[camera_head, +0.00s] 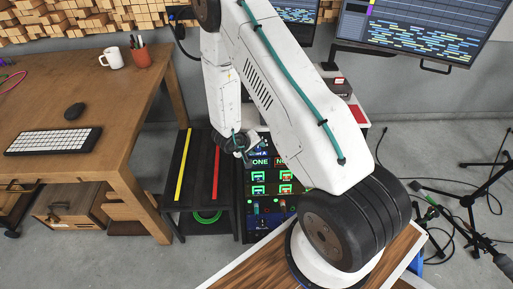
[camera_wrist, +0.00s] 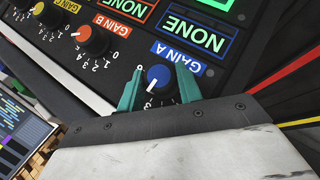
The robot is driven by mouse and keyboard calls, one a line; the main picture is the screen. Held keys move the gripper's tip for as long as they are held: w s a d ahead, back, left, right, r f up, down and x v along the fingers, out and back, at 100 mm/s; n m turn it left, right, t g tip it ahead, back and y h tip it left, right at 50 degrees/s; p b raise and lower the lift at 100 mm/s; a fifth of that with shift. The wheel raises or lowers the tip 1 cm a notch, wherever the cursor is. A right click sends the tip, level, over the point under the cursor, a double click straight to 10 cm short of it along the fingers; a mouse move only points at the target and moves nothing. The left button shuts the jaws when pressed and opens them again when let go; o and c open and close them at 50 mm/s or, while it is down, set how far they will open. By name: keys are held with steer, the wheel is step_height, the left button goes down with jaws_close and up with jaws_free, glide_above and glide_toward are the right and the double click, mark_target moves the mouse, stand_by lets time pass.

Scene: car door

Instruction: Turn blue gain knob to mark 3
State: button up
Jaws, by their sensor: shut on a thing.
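The blue gain knob (camera_wrist: 158,77) sits on the black panel beside the "GAIN A" label in the wrist view. Its white pointer line runs toward the lower left of the picture. The scale numerals around it are small and partly covered by my fingers, so the exact mark is hard to read. My gripper (camera_wrist: 160,71) has its two teal fingers on either side of the knob, shut on it. In the head view, my gripper (camera_head: 241,151) is at the panel (camera_head: 258,222), and my arm hides the knob there.
An orange knob (camera_wrist: 93,39) and a yellow knob (camera_wrist: 50,14) line the same panel to the upper left. A black stand with yellow and red strips (camera_head: 200,170) is left of the panel. A wooden desk (camera_head: 110,90) is farther left; cables and tripod legs lie right.

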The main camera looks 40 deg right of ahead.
steer(key=shift+w+n+h, duration=0.1)
steer(key=shift+n+h, duration=0.2)
steer(key=shift+h, duration=0.1)
steer(key=o, duration=1)
steer(key=shift+a, duration=0.1)
steer(key=v, duration=0.7)
steer(key=shift+a+r, duration=0.2)
steer(key=shift+r, duration=0.05)
